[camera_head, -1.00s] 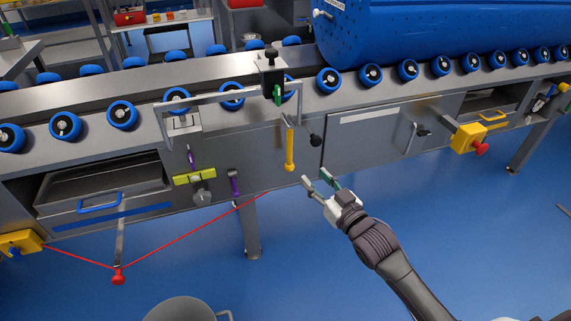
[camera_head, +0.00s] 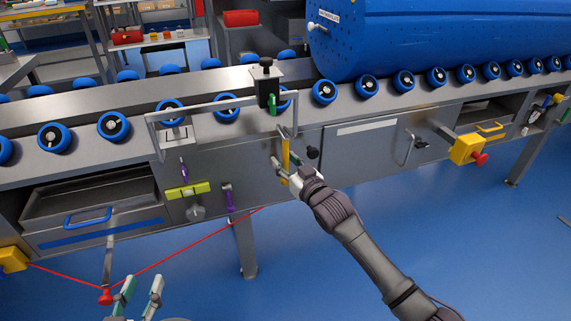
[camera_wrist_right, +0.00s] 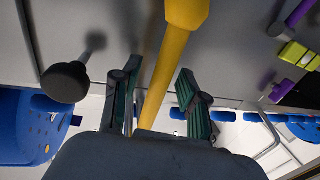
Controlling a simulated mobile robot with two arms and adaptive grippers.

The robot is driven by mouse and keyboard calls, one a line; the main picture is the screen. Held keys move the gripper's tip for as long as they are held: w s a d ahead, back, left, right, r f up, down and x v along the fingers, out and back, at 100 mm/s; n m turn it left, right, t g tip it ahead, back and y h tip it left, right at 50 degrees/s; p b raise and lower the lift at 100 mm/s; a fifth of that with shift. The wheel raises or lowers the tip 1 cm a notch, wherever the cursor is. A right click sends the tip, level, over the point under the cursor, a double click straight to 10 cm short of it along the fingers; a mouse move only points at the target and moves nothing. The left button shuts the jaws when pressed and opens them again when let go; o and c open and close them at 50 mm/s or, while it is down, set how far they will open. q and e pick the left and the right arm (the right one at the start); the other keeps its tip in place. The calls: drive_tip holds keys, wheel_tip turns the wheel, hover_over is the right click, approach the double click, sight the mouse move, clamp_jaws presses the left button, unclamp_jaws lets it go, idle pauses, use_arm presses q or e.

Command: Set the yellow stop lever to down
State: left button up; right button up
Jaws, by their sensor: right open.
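The yellow stop lever (camera_head: 285,153) hangs from the front panel below the black-topped post and points downward in the head view. My right gripper (camera_head: 282,168) is at its lower part, partly hiding it. In the right wrist view the yellow lever (camera_wrist_right: 168,70) runs between the two fingers of my right gripper (camera_wrist_right: 160,85), which stand apart on either side of it. The gripper is open, and I see gaps beside the lever. My left gripper (camera_head: 142,284) is at the lower left of the head view, with its fingers apart and empty.
A black knob (camera_head: 312,152) sits just right of the lever. A purple lever (camera_head: 229,198) and a yellow-green bar (camera_head: 187,190) are to the left. A red cord (camera_head: 190,247) sags below, near my left gripper. A yellow box with a red button (camera_head: 467,149) juts out right.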

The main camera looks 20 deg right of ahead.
clamp_jaws()
idle(0.3)
idle(0.3)
